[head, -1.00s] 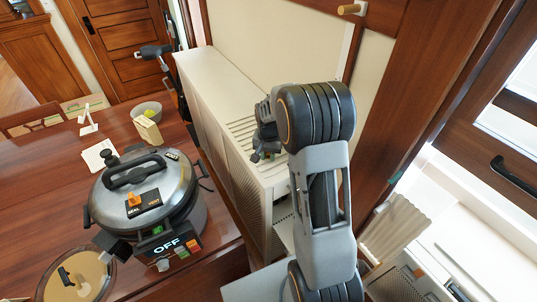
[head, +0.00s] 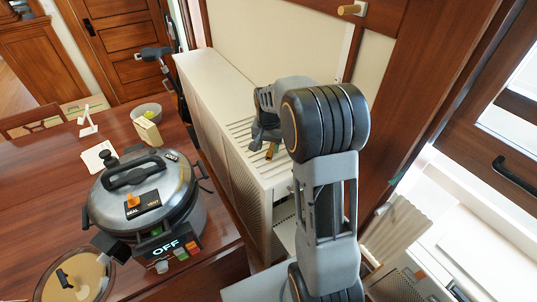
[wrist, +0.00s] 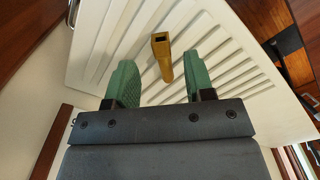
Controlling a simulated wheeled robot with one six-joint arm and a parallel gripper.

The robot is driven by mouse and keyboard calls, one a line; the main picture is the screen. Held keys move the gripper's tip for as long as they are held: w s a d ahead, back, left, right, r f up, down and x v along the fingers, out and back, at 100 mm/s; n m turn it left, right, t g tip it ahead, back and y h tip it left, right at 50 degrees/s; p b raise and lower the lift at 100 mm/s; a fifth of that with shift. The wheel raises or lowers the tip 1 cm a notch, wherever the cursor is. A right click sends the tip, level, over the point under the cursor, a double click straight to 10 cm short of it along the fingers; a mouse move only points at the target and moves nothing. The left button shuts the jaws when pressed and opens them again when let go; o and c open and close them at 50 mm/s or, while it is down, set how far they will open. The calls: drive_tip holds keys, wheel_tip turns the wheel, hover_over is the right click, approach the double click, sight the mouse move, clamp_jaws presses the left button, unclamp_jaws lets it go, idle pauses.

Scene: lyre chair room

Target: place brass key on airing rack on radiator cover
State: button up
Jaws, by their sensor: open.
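The brass key (head: 270,151), a short yellow-brown bar with a square hollow end, is on or just over the ribbed top of the long cream radiator cover (head: 207,85). The key also shows in the wrist view (wrist: 164,62), lying along the pale ribs (wrist: 215,50). I cannot tell the airing rack apart from this ribbed surface. My gripper (wrist: 158,76) is open, with its green fingers on either side of the key and gaps to both. In the head view my gripper (head: 264,135) is above the near end of the cover, partly hidden by my arm.
A wooden table at left bears a pressure cooker (head: 145,195), a glass lid (head: 75,275), a bowl (head: 147,112) and cards. A wall stands behind the cover. A ribbed cream panel (head: 395,232) and a window are at right. The cover's far top is clear.

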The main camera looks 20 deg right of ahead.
drive_tip(key=s+a+r+n+t, duration=0.2)
drive_tip(key=s+a+r+n, duration=0.15)
drive_tip(key=s+r, duration=0.6)
drive_tip(key=s+a+n+t, duration=0.2)
drive_tip(key=s+a+n, duration=0.2)
drive_tip(key=s, duration=0.6)
drive_tip(key=shift+a+f, duration=0.25)
drive_tip(key=shift+a, duration=0.1)
idle(0.5)
